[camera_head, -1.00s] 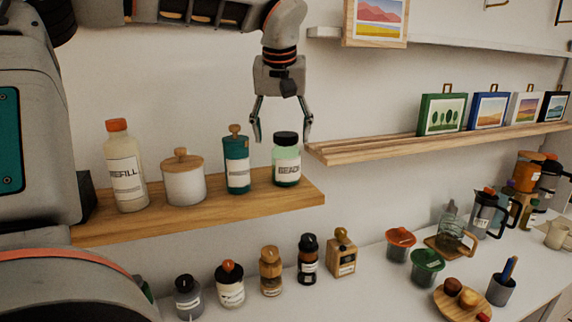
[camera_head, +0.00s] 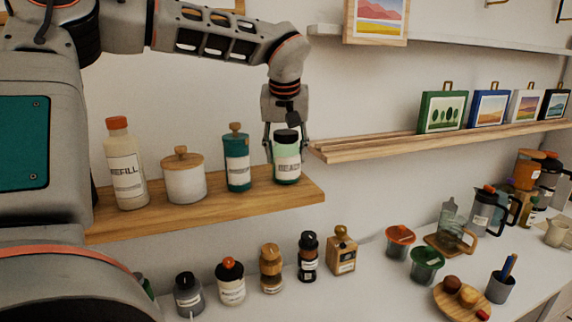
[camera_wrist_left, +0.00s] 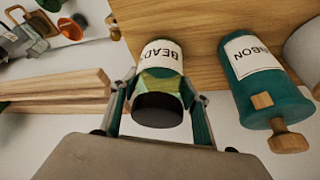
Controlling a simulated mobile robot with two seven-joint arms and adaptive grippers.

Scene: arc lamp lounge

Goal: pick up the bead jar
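The bead jar (camera_head: 287,165), pale green glass with a black lid and a white label, stands upright at the right end of the wooden shelf (camera_head: 215,212). It also shows in the left wrist view (camera_wrist_left: 160,80), lid toward the camera, the label partly readable. My left gripper (camera_head: 287,148) points down over the jar, one finger on each side, just below the lid. In the left wrist view the fingers (camera_wrist_left: 158,105) lie close against the jar's sides and appear shut on it. The jar's base seems still at the shelf. My right gripper is not in view.
A teal ribbon jar (camera_head: 237,165) stands just left of the bead jar, then a white canister (camera_head: 185,180) and a refill bottle (camera_head: 126,175). A slatted shelf (camera_head: 350,148) begins close on the right. Several bottles stand on the counter (camera_head: 370,285) below.

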